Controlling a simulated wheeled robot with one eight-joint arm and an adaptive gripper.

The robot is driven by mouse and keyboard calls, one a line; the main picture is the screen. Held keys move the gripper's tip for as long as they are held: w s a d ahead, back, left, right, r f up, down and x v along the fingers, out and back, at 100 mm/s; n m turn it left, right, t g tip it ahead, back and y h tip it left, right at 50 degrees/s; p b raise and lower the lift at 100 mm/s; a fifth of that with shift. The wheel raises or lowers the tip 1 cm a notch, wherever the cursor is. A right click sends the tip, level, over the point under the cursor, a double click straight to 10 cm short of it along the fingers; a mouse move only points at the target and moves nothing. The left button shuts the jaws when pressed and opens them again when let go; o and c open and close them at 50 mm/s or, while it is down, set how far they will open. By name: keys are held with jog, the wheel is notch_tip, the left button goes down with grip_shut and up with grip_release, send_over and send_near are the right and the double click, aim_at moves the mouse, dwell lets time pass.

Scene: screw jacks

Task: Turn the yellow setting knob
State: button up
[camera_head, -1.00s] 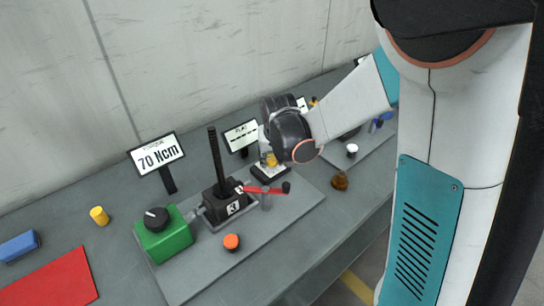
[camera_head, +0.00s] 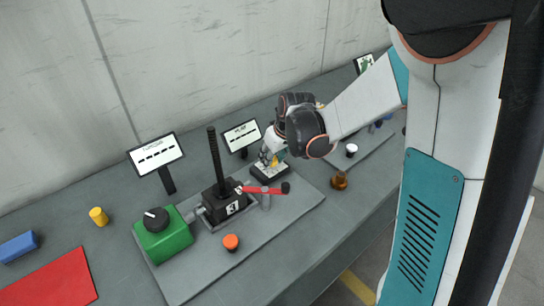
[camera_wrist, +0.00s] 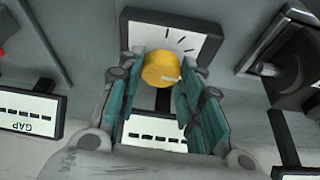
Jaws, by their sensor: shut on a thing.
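The yellow setting knob (camera_wrist: 161,70) sits on a white dial plate with black marks (camera_wrist: 200,44) in the wrist view. My gripper (camera_wrist: 160,82) has its teal fingers on both sides of the knob, shut on it. In the head view my gripper (camera_head: 273,160) reaches down from the right onto the dial base (camera_head: 266,177), and little of the yellow knob (camera_head: 276,162) shows between the fingers.
The jack marked 3 (camera_head: 222,195) has a red crank (camera_head: 262,190) close left of my gripper. A green box with a black knob (camera_head: 163,234) and an orange button (camera_head: 231,242) stand further left. A display (camera_head: 242,137) stands behind. A brown knob (camera_head: 339,181) is at right.

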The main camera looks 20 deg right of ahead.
jog(key=shift+n, duration=0.5)
jog(key=o, duration=1.1)
jog(key=shift+c, duration=0.2)
jog(key=shift+r, duration=0.1)
jog(key=v, duration=1.1)
jog(key=shift+d+r, duration=0.25)
jog(key=shift+r, duration=0.15)
jog(key=shift+s, duration=0.1)
jog(key=s+a+r+m+t, duration=0.1)
jog(key=s+m, duration=0.1)
jog(key=s, duration=0.8)
jog(key=s+a+r+m+t+h, duration=0.1)
jog(key=s+r+m, duration=0.1)
jog(key=s, duration=0.8)
jog(key=shift+s+m+t, duration=0.25)
jog(key=shift+m+t, duration=0.05)
jog(key=shift+t, duration=0.1)
